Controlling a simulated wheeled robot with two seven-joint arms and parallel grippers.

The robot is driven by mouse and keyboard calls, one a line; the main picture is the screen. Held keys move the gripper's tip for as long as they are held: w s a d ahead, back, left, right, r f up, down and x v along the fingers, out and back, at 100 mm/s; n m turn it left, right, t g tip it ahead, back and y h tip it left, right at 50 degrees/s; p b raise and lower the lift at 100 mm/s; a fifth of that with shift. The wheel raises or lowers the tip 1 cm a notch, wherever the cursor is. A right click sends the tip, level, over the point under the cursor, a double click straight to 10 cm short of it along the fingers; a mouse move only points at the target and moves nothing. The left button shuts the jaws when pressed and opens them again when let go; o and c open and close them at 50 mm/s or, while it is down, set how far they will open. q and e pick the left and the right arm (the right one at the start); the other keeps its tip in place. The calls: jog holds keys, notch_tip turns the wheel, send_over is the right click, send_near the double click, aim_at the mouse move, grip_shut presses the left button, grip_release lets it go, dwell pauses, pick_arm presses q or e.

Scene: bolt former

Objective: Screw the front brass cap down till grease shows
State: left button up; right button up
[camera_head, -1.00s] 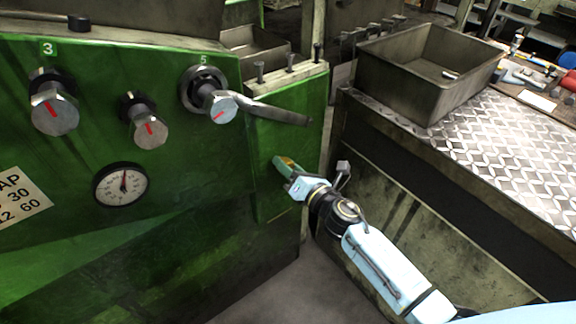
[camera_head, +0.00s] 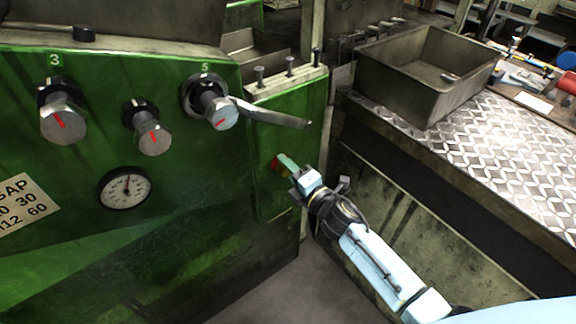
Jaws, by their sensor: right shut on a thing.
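My right gripper (camera_head: 287,168) reaches in from the lower right to the green side panel of the machine (camera_head: 262,150). It is shut at a small spot on that panel, below the lever of knob 5. What it holds is mostly hidden behind the fingers, so I cannot make out the brass cap or any grease. A small reddish patch shows at the fingertips. My left gripper is not in view.
Knob 5 with its long lever (camera_head: 270,114) sticks out above my right gripper. Two more knobs and a round dial (camera_head: 125,186) are on the front panel. A metal bin (camera_head: 425,80) stands on the tread-plate bench (camera_head: 500,140) to the right. Open floor lies below the gripper.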

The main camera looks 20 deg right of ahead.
jog(key=shift+m, duration=0.9)
jog(key=m+p, duration=0.1)
jog(key=m, duration=0.3)
jog(key=shift+f+p, duration=0.1)
jog(key=shift+p, duration=0.3)
jog(key=shift+m, duration=0.9)
jog(key=shift+f, duration=0.1)
jog(key=o, duration=1)
jog(key=shift+s+p, duration=0.15)
jog(key=shift+p, duration=0.15)
jog(key=v, duration=1.3)
jog(key=shift+p, duration=0.45)
